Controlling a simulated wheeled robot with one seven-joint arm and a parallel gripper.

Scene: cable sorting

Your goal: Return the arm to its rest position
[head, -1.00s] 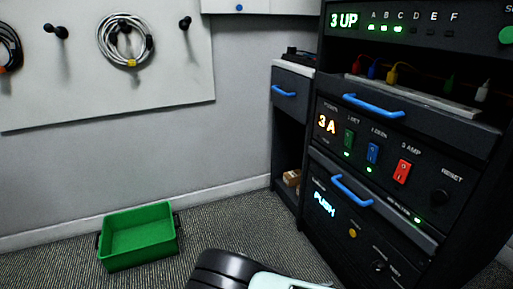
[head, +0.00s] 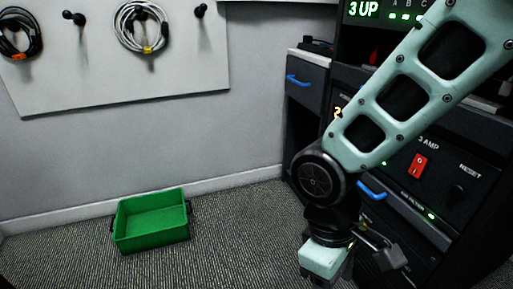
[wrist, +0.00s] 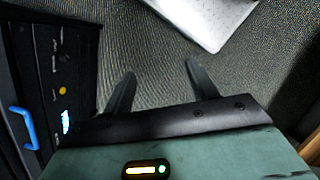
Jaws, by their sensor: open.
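My arm (head: 405,95) crosses the right half of the head view in front of the equipment rack (head: 480,215). My gripper points down at the lower middle of that view, above the carpet. In the wrist view my gripper (wrist: 160,68) has its two dark fingers spread apart, with only carpet between them. It holds nothing. The arm hides much of the rack's front, including parts of the displays, switches and blue handles.
A green bin (head: 152,222) stands empty on the carpet. Coiled cables (head: 143,27) hang on the white wall board (head: 120,80). A drawer cabinet (head: 306,78) stands beside the rack. The wrist view shows a pale panel (wrist: 205,18) at the top. Carpet around the bin is clear.

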